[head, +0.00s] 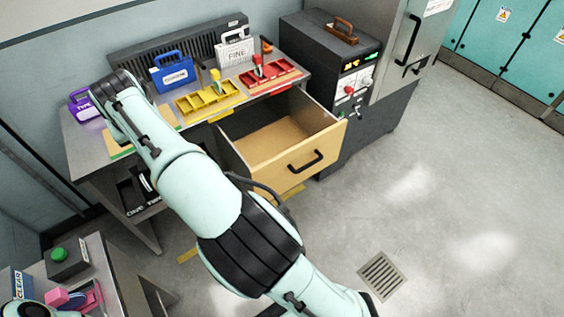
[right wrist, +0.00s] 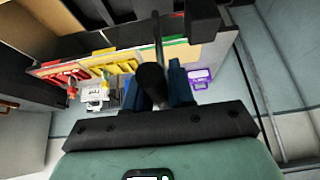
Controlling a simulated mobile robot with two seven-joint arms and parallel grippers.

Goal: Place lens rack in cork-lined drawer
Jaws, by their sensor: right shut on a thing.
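The drawer (head: 327,143) under the bench is pulled open. Its tan, cork-coloured inside is empty. My right gripper (head: 108,92) is over the left end of the bench, left of the drawer, with its fingertips hidden in the head view. In the right wrist view, my right gripper (right wrist: 156,88) is shut on a dark rounded handle (right wrist: 150,80) with a thin post beyond it. What the handle belongs to is mostly hidden, so I cannot tell whether it is the lens rack. A yellow rack (head: 205,101) and a red rack (head: 270,76) stand on the bench.
A blue case (head: 172,73), a white case (head: 236,50) and a purple case (head: 85,105) stand along the bench. A dark cabinet (head: 345,100) stands right of the drawer. A low side table (head: 105,275) is at lower left. The floor before the drawer is open.

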